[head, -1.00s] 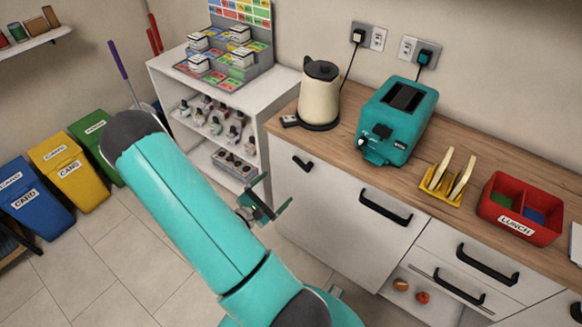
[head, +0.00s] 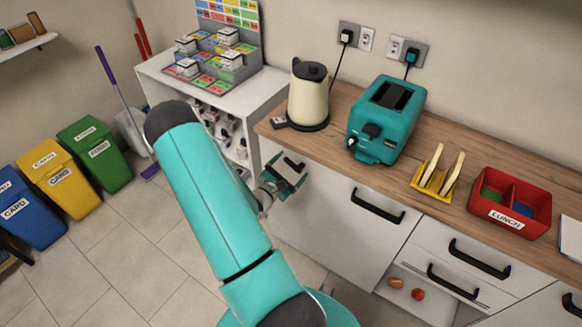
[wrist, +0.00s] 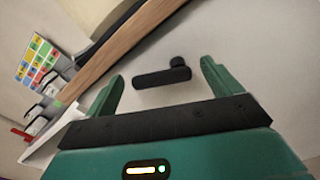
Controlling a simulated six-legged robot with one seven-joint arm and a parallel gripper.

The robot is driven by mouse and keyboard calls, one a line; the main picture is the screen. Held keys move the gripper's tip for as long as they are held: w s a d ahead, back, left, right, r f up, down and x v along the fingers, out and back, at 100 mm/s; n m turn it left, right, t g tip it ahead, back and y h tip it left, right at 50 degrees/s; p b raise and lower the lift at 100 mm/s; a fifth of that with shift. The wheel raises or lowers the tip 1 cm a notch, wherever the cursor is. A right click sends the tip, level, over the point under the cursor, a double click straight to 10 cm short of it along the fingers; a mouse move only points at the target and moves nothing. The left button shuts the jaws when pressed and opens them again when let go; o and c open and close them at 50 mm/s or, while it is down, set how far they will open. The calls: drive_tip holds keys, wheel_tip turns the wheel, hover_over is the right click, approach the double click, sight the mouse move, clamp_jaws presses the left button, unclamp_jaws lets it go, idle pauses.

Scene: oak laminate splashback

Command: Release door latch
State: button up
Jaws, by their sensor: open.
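The door latch is a short black lever (head: 294,163) on the white cabinet door (head: 318,222) at the left end of the counter. In the wrist view the black lever (wrist: 162,77) has a round pivot at its right end and lies between and beyond my fingertips. My gripper (head: 288,173) is open, its green fingers spread in front of the door near the lever. In the wrist view my gripper (wrist: 160,80) holds nothing. I cannot tell whether a finger touches the door.
The wooden counter (head: 335,136) above holds a cream kettle (head: 308,96), a teal toaster (head: 386,122), a yellow toast rack (head: 436,178) and a red lunch box (head: 510,202). A white shelf unit (head: 262,105) stands close to the left.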

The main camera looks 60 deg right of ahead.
drive_tip(key=shift+s+d, duration=0.1)
drive_tip(key=shift+d, duration=0.25)
drive_tip(key=c, duration=1)
drive_tip(key=n, duration=0.3)
drive_tip(key=shift+w+f, duration=0.3)
drive_tip(key=shift+f+n, duration=0.2)
drive_tip(key=shift+n, duration=0.9)
drive_tip(key=o, duration=1)
